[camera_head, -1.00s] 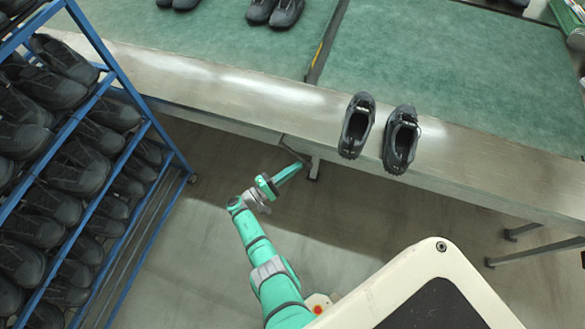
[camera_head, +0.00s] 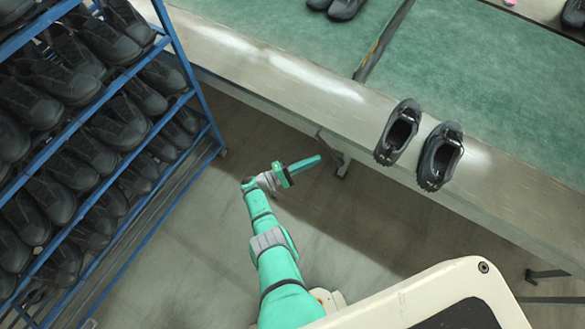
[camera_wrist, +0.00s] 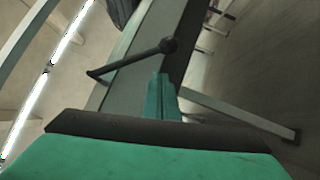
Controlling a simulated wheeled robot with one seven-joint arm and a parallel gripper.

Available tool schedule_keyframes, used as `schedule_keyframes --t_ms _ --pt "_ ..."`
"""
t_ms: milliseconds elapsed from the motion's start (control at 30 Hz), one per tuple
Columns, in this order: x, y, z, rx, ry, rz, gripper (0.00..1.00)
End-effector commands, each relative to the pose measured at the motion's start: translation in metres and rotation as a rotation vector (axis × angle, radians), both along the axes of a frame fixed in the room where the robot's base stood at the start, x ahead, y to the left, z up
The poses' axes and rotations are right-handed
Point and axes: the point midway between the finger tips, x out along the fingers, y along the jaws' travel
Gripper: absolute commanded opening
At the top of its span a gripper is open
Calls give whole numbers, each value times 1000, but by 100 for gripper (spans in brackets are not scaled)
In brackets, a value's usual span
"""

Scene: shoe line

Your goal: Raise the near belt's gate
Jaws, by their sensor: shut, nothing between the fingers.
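A dark lever (camera_wrist: 130,60) with a round knob sticks out from the near belt's side in the wrist view. In the head view a small dark lever-like part (camera_head: 328,141) shows at the belt frame's lower edge. My gripper (camera_head: 318,158) is shut and empty, just below and left of that part, apart from the frame. In the wrist view its green fingers (camera_wrist: 163,95) are together, their tips just below the knob; I cannot tell if they touch it. A dark strip with a yellow mark (camera_head: 378,48) crosses between the green belt (camera_head: 480,90) sections; I cannot tell whether it is the gate.
Two dark shoes (camera_head: 400,132) (camera_head: 440,157) stand on the belt's metal edge, right of my gripper. A blue rack (camera_head: 192,75) full of dark shoes stands at the left. A support leg (camera_head: 342,167) is close to my fingertips. The floor (camera_head: 190,265) between rack and arm is clear.

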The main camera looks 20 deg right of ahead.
Motion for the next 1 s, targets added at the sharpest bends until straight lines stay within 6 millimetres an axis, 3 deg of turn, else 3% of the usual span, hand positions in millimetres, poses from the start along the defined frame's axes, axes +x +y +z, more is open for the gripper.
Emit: schedule_keyframes --t_ms 100,300,633,1000 --pt "0 29 -4 1 3 9 0" --pt "-2 62 -8 -1 3 1 0" --pt "-3 83 -11 1 2 -2 0" --pt "-3 87 -12 1 1 2 0"
